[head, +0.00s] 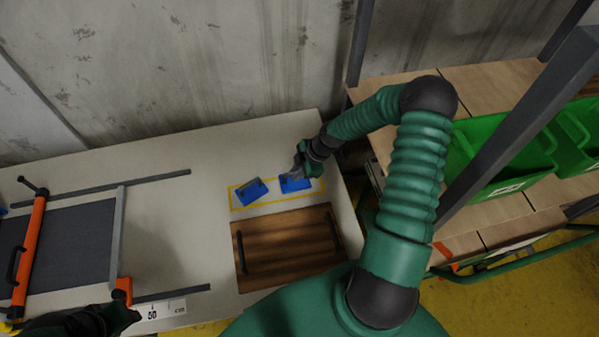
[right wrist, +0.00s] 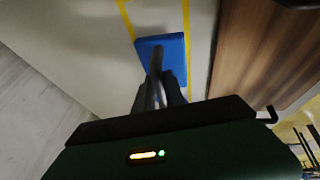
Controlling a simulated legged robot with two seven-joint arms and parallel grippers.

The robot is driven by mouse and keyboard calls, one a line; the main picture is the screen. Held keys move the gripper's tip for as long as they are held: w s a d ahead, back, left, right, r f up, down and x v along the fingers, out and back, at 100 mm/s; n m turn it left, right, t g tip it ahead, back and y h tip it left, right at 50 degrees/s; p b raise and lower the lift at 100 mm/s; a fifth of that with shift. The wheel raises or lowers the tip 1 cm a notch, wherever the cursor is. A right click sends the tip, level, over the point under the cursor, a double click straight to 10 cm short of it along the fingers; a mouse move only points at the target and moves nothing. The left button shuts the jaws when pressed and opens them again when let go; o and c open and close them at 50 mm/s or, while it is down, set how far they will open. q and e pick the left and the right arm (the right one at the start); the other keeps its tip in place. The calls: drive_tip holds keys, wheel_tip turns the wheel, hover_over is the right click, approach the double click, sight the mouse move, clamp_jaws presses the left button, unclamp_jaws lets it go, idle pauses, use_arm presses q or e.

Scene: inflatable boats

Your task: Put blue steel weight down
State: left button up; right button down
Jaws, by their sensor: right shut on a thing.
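A blue steel weight (head: 296,186) is at the right end of the yellow-outlined rectangle on the pale table. My right gripper (head: 299,167) is shut on it from above; whether its underside touches the table is hard to tell. In the right wrist view the blue weight (right wrist: 174,46) lies beyond the fingers (right wrist: 158,82), between two yellow lines. A second blue weight (head: 251,191) sits tilted inside the outline, to the left and apart from the first. Part of my left arm shows dark at the lower left of the head view; its fingers cannot be made out.
A brown wooden board (head: 285,250) with black handles lies just in front of the outline. A grey panel with an orange bar (head: 30,250) and metal rails is on the left. Green bins (head: 500,160) stand on wooden shelving at right. A concrete wall is behind the table.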

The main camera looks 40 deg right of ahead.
drive_tip(key=shift+d+r, duration=0.2)
drive_tip(key=shift+d, duration=0.45)
drive_tip(key=shift+s+d+f, duration=0.1)
drive_tip(key=shift+s+f, duration=0.05)
drive_tip(key=shift+f, duration=0.05)
wheel_tip(320, 180, down, 3)
drive_tip(key=shift+r+p, duration=0.1)
drive_tip(key=shift+p, duration=0.55)
drive_tip(key=shift+f, duration=0.25)
drive_tip(key=c, duration=1.4)
unclamp_jaws()
use_arm(q)
drive_tip(key=shift+s+a+r, duration=0.15)
drive_tip(key=shift+r, duration=0.25)
drive_tip(key=shift+s+a+r, duration=0.1)
drive_tip(key=shift+s+r, duration=0.05)
drive_tip(key=shift+r, duration=0.2)
